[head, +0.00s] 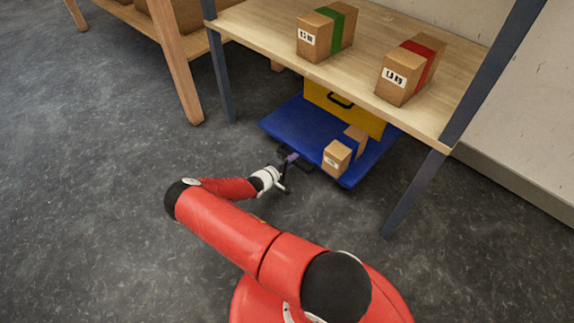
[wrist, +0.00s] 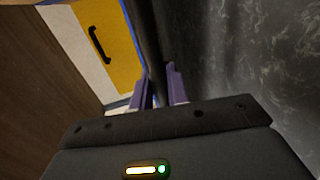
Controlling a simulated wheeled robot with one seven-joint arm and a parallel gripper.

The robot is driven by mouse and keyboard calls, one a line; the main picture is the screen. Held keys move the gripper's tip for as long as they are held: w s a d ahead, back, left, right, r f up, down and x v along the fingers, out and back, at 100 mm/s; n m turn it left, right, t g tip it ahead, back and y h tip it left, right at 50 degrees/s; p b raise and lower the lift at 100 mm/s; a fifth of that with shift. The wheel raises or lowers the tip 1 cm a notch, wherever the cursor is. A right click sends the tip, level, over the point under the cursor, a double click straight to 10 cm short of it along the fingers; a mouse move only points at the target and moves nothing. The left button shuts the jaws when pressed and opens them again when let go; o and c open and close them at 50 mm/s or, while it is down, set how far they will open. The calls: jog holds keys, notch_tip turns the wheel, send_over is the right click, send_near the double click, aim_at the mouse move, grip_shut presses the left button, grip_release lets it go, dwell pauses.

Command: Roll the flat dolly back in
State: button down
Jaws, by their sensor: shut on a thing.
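The flat blue dolly (head: 283,121) is on the floor under the shelf, its front part showing past the shelf's edge. In the wrist view, the fingers (wrist: 158,90) close around the dark handle bar (wrist: 152,45). A thin strip of the blue dolly shows beside it. The shelf hides the dolly's far end.
A yellow case (head: 365,116) with a black handle stands at the back of the dolly, under the shelf board (head: 265,28). Dark shelf legs (head: 413,193) stand on both sides. A wooden table leg (head: 180,75) is at the left. Floor in front is clear.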

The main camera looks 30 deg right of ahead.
jog(key=shift+w+d, duration=0.1)
jog(key=shift+d, duration=0.05)
jog(key=c, duration=1.4)
grip_release()
jog(key=shift+d, duration=0.15)
jog(key=p+v, duration=0.1)
jog(key=v, duration=0.7)
